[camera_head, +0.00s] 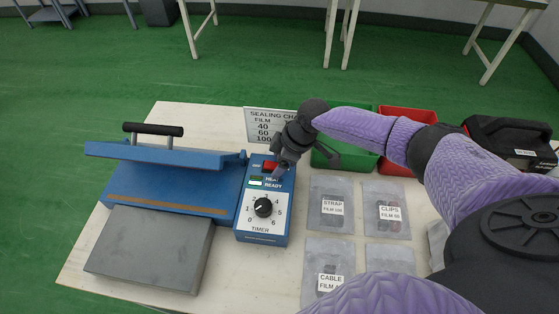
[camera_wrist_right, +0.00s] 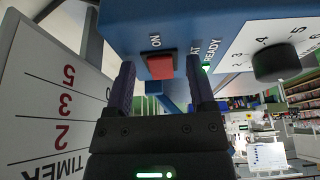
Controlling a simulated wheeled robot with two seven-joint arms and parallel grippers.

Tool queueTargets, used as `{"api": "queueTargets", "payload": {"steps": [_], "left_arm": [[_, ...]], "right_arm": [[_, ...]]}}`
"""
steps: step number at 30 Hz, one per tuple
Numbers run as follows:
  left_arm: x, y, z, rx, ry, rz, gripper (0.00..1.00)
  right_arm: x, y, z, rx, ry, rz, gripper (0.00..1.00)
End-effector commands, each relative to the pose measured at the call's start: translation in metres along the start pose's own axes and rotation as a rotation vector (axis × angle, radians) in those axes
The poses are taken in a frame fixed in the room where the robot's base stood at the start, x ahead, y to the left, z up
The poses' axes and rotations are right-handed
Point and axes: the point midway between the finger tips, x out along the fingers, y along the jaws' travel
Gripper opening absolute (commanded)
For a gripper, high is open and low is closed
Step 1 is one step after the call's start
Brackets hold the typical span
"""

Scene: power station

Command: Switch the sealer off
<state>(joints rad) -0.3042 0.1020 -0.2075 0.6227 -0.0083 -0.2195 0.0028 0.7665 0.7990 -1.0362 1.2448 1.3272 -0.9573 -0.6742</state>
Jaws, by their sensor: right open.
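The blue sealer (camera_head: 170,186) stands on the table at left, with its control box (camera_head: 243,220) on its right side. The red power switch (camera_head: 270,166) is at the top of that box, partly beside my gripper. In the wrist view the red switch (camera_wrist_right: 160,67) sits beside the printed word ON. The black timer knob (camera_head: 263,207) also shows in the wrist view (camera_wrist_right: 275,60). My right gripper (camera_head: 279,170) is open at the switch; its two fingers flank the red switch in the wrist view, and contact cannot be told. My left gripper is not in view.
A sealing chart (camera_head: 260,124) stands behind the control box, close to my right gripper. Labelled bags (camera_head: 331,226) lie to the right. Green (camera_head: 348,112) and red (camera_head: 400,113) bins stand at the back. A grey plate (camera_head: 150,250) is in front of the sealer.

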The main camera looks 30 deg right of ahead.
Motion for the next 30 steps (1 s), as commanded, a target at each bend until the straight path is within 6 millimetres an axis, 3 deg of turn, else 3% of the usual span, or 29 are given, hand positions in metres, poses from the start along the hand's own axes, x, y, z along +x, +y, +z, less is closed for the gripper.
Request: {"api": "queueTargets", "payload": {"steps": [2,9,12,18,22,30], "left_arm": [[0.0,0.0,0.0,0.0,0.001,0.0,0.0],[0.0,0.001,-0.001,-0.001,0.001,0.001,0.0],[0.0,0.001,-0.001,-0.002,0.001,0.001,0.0],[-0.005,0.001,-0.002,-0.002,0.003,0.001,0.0],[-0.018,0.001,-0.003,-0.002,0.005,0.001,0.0],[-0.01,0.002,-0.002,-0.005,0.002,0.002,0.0]], "right_arm": [[0.0,0.0,0.0,0.0,0.0,0.0,0.66],[-0.001,0.0,0.0,0.0,0.0,0.0,0.16],[-0.001,0.0,0.0,0.001,0.0,0.0,0.0],[-0.003,0.0,-0.003,0.0,-0.035,-0.002,0.0],[-0.005,-0.001,-0.011,-0.003,-0.213,-0.002,0.0],[0.0,0.0,-0.015,0.0,-0.467,0.0,0.0]]}}
